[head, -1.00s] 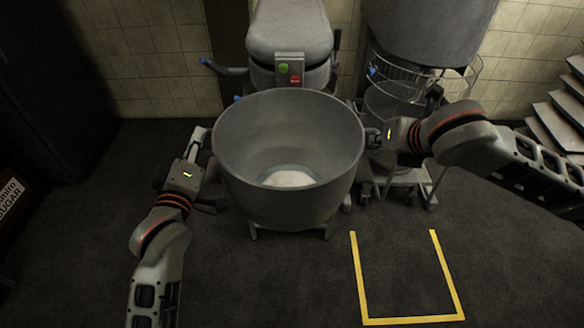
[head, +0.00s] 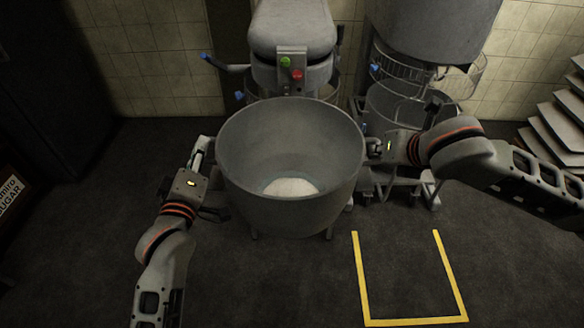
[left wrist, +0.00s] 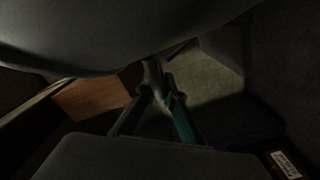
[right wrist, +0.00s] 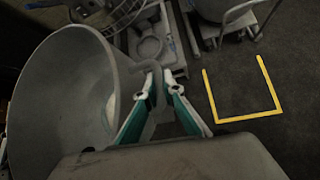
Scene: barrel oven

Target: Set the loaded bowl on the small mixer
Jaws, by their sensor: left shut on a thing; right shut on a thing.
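The large grey bowl (head: 290,150) is held up between my two arms in the head view, upright, with a pile of white powder (head: 290,187) in its bottom. My left gripper (head: 205,150) is shut on the bowl's left side handle; it also shows in the dim left wrist view (left wrist: 158,85). My right gripper (head: 375,147) is shut on the right side handle, clear in the right wrist view (right wrist: 157,78). The small mixer (head: 290,35), with green and red buttons, stands just behind the bowl. Its lower part is mostly hidden by the bowl.
A larger mixer (head: 430,30) with a wire guard stands at the back right. A yellow floor marking (head: 410,320) lies front right, with clear floor inside. Stacked pale trays (head: 560,125) are at the right wall, and a sugar box (head: 10,195) at the left edge.

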